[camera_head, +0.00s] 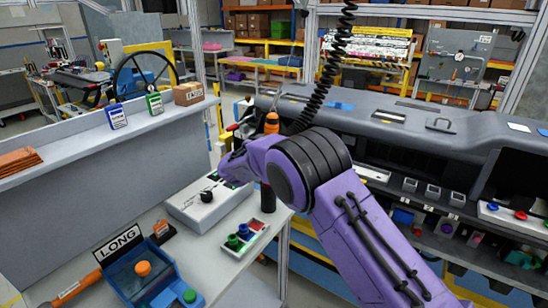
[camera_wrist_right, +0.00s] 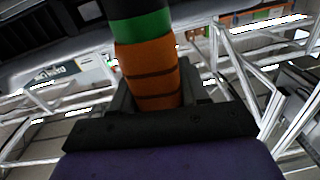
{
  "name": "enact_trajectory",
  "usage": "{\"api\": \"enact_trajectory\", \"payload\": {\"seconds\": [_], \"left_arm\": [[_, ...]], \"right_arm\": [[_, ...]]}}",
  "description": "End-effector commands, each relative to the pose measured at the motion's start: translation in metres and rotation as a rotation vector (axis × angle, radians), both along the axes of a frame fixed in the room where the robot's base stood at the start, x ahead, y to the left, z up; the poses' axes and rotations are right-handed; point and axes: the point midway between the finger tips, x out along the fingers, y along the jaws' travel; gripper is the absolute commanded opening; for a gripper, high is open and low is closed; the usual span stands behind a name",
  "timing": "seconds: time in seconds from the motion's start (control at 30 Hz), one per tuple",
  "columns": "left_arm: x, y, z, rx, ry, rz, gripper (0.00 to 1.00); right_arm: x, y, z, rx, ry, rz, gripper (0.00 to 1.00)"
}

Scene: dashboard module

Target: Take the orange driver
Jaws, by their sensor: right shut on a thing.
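The orange driver (camera_head: 271,123) shows its orange end just above my purple right arm in the head view. In the right wrist view the driver (camera_wrist_right: 150,72) is a thick orange cylinder with dark rings and a green band. It stands between the dark fingers of my right gripper (camera_wrist_right: 155,100), which is shut on it. In the head view my wrist hides the grip and the driver's middle. A dark cylinder (camera_head: 268,198) shows below the wrist; I cannot tell if it is part of the driver. My left gripper is not in view.
A black coiled cord (camera_head: 327,75) hangs close behind my right arm. A grey box with a black knob (camera_head: 206,196) and a button tray (camera_head: 243,236) sit on the bench. A "LONG" bin (camera_head: 140,275) is at the front left. The dashboard (camera_head: 440,125) is at the right.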

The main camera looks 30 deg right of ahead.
Motion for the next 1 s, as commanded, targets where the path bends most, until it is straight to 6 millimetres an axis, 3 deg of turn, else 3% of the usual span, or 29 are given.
{"api": "enact_trajectory", "payload": {"seconds": [0.6, 1.0], "left_arm": [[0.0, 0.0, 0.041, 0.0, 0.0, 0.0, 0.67], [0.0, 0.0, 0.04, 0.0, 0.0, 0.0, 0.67]], "right_arm": [[0.0, 0.0, 0.048, 0.0, 0.001, 0.001, 0.0], [0.0, 0.0, 0.047, -0.001, 0.002, 0.001, 0.0]]}}
